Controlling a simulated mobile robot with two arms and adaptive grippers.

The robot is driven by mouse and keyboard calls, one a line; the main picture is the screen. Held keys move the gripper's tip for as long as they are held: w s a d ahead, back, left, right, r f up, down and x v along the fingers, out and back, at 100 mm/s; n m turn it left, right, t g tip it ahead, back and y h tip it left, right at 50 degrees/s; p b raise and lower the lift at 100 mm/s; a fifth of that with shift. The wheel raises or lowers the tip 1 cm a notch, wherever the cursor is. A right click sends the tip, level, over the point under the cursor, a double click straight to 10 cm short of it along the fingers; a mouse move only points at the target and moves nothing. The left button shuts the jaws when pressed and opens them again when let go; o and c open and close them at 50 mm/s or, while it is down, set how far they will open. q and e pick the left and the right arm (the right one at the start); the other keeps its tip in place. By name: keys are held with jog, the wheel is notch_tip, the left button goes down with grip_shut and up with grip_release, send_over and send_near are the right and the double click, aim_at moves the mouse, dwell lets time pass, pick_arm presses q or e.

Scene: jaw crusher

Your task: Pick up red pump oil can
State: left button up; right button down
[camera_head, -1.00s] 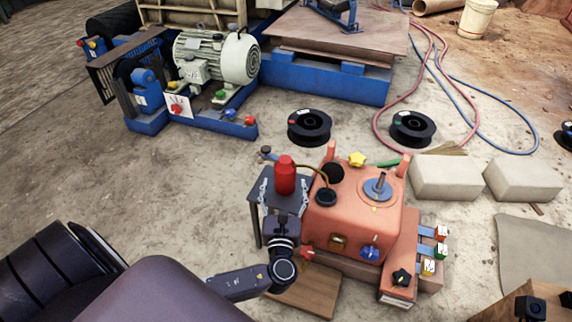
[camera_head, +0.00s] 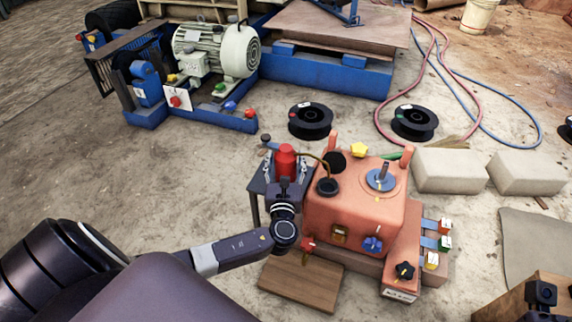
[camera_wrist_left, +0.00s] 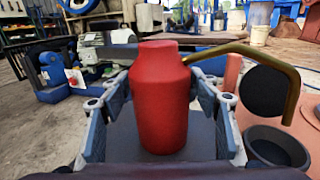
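The red pump oil can (camera_head: 286,162) stands upright on a small dark stand (camera_head: 262,184), left of the orange machine housing. In the left wrist view the can (camera_wrist_left: 161,105) fills the middle, with a brass-coloured curved spout (camera_wrist_left: 245,50) reaching right. My left gripper (camera_head: 284,170) is at the can. In the left wrist view its two fingers (camera_wrist_left: 162,98) stand either side of the can, with gaps visible on both sides, so it is open around the can. The can's base is partly hidden in the head view.
The orange housing (camera_head: 350,215) with coloured knobs stands close right of the can. A black cup (camera_wrist_left: 278,148) sits under the spout's end. A wooden board (camera_head: 300,284) lies in front. Black spools (camera_head: 310,121) and pale blocks (camera_head: 450,170) lie behind. Floor at left is clear.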

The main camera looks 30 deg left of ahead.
pick_arm(q)
jog(key=c, duration=1.3)
jog(key=shift+r, duration=0.15)
